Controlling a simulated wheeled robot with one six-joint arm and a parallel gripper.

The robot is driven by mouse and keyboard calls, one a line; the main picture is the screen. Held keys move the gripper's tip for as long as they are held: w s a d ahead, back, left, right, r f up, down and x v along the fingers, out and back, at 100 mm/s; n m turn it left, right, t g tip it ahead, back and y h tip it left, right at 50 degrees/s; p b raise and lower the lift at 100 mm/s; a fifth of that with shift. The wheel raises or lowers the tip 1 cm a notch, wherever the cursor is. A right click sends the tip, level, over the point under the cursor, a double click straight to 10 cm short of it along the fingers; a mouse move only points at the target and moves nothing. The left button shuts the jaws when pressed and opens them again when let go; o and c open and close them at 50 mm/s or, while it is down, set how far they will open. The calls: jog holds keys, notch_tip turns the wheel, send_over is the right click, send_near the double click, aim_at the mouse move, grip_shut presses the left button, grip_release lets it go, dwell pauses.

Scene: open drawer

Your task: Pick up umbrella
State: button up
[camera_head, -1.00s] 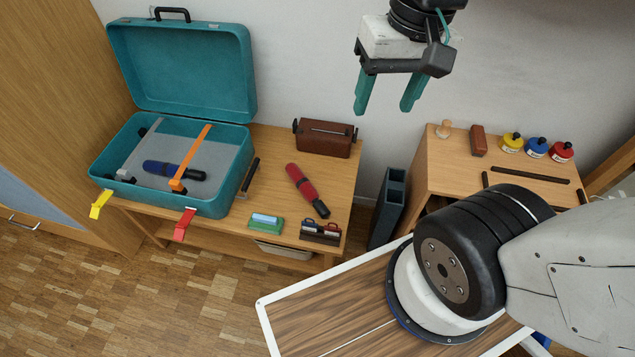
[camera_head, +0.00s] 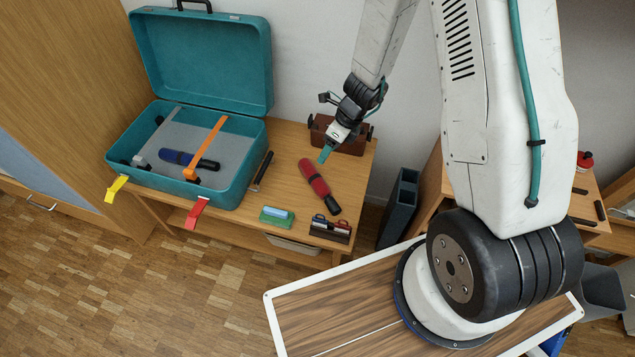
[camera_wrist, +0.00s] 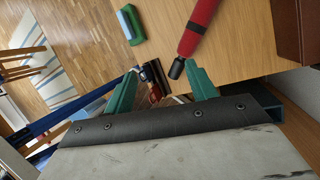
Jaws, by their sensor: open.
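A red folded umbrella (camera_head: 315,180) with a black end lies slanted on the wooden table. It also shows in the wrist view (camera_wrist: 199,25), its black end near my right fingertip. A dark blue folded umbrella (camera_head: 188,159) lies inside the open teal suitcase (camera_head: 203,65), partly under an orange strap. My gripper (camera_head: 326,154), with green fingers, hangs over the table near the upper end of the red umbrella. In the wrist view the fingers (camera_wrist: 165,73) are spread apart with nothing held; the red umbrella appears beyond them.
A brown bag (camera_head: 351,143) stands behind my gripper. A green-and-blue block (camera_head: 277,216) and a dark holder with small items (camera_head: 331,229) sit at the table's front edge. A dark stand (camera_head: 398,208) is to the right. Bare tabletop (camera_head: 275,185) lies left of the red umbrella.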

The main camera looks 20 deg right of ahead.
aim_at(332, 199)
jog(key=s+f+m, duration=0.1)
jog(key=f+m, duration=0.1)
jog(key=f, duration=0.5)
jog(key=s+f+m, duration=0.1)
jog(key=f+m, duration=0.1)
jog(key=f, duration=0.5)
jog(key=s+f+m+g+h, duration=0.1)
jog(key=f+m, duration=0.1)
jog(key=f, duration=0.5)
jog(key=shift+s+d+m, duration=0.15)
jog(key=shift+s+m, duration=0.15)
jog(key=shift+s, duration=0.1)
jog(key=shift+c, duration=0.4)
grip_shut()
jog(key=shift+r, duration=0.15)
